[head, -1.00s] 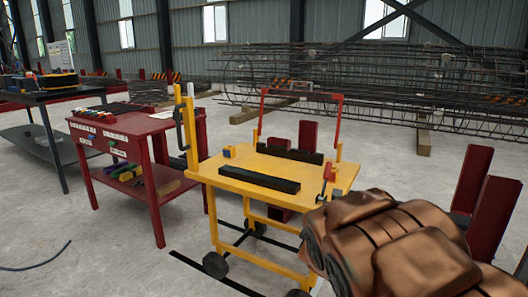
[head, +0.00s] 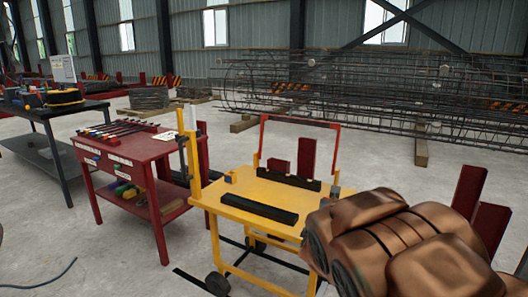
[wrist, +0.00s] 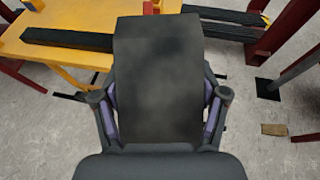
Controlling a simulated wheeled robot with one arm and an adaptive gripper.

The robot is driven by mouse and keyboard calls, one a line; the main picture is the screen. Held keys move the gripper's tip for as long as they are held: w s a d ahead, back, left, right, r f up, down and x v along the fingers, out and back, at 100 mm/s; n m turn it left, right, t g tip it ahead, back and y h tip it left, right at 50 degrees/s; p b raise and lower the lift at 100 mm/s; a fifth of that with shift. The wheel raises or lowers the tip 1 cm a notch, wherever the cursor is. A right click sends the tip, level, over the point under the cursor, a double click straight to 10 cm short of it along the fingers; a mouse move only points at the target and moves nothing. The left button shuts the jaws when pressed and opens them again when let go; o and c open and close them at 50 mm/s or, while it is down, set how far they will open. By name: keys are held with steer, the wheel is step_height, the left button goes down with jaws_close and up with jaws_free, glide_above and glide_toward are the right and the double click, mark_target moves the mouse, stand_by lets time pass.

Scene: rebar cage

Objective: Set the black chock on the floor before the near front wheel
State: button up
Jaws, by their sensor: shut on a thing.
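The black chock (wrist: 158,60) fills the middle of the wrist view, with a flat dark face toward the camera. My gripper (wrist: 160,100) is shut on it, with one finger along each side. The yellow cart (head: 262,203) stands in front of me in the head view, and its yellow top also shows in the wrist view (wrist: 80,57). One dark cart wheel (head: 217,284) shows low at the near left, and another (head: 257,244) is under the cart. The cart's near right corner, my gripper and the chock are hidden behind my brown-covered arm in the head view.
Black bars (head: 258,208) and an orange-and-blue block (head: 230,177) lie on the cart. A red table (head: 128,150) stands left of it, a dark table (head: 55,112) further left. Red posts (head: 470,190) rise at right. Rebar cages lie behind. Floor at front left is mostly clear.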

step_height(320, 180, up, 24)
steer(key=p, duration=2.2)
